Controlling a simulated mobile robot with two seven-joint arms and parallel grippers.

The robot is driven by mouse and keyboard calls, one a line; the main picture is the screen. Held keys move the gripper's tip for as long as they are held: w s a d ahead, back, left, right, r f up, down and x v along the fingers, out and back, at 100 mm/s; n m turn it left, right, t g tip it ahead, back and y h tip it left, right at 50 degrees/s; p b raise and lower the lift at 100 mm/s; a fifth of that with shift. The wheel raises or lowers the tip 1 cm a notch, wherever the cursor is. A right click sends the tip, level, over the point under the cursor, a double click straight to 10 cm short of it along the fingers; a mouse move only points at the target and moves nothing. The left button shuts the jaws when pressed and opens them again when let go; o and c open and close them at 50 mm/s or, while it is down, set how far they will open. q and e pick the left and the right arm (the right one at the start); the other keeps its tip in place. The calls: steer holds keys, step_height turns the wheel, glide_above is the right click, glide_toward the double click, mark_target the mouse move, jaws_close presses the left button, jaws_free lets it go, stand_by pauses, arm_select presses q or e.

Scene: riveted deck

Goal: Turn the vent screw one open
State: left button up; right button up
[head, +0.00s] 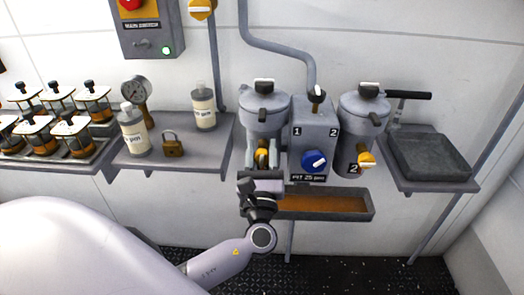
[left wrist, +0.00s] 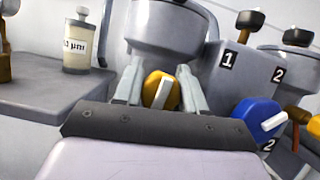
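Filter housing one (head: 265,108) is a grey pot beside a block marked 1 and 2 (head: 315,115). A yellow knob with a white bar (head: 263,157) is at its lower front. No label naming the vent screw is readable. The lid of this pot carries a black knob with a white top (head: 264,86). My left gripper (head: 264,152) is below the pot, its fingers apart on either side of the yellow knob. The left wrist view shows the knob (left wrist: 160,90) between the fingers, its white bar nearly upright; contact cannot be told. My right gripper is out of view.
A blue knob (head: 314,161) is just right of my left gripper. Housing two (head: 360,112) has its own yellow knob (head: 366,158). A shallow tray (head: 325,204) lies below. A shelf with bottles and a padlock (head: 172,146) is to the left.

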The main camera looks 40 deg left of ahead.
mark_target(262, 163)
arm_select(q)
steer(key=shift+c, duration=1.4)
steer(key=shift+f+n+g+y+b, duration=0.15)
steer(key=shift+n+g+y+b, duration=0.25)
steer(key=shift+n+b, duration=0.5)
steer(key=shift+n, duration=0.3)
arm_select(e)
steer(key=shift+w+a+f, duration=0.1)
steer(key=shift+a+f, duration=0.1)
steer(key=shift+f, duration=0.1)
arm_select(q)
steer(key=o, duration=1)
steer(key=b+v, duration=0.1)
steer(key=v, duration=0.4)
steer(key=shift+s+d+f, duration=0.15)
steer(key=shift+s+d, duration=0.1)
steer(key=shift+s, duration=0.05)
steer(key=shift+s+d+f, duration=0.15)
steer(key=shift+s+d, duration=0.2)
steer(key=shift+s, duration=0.15)
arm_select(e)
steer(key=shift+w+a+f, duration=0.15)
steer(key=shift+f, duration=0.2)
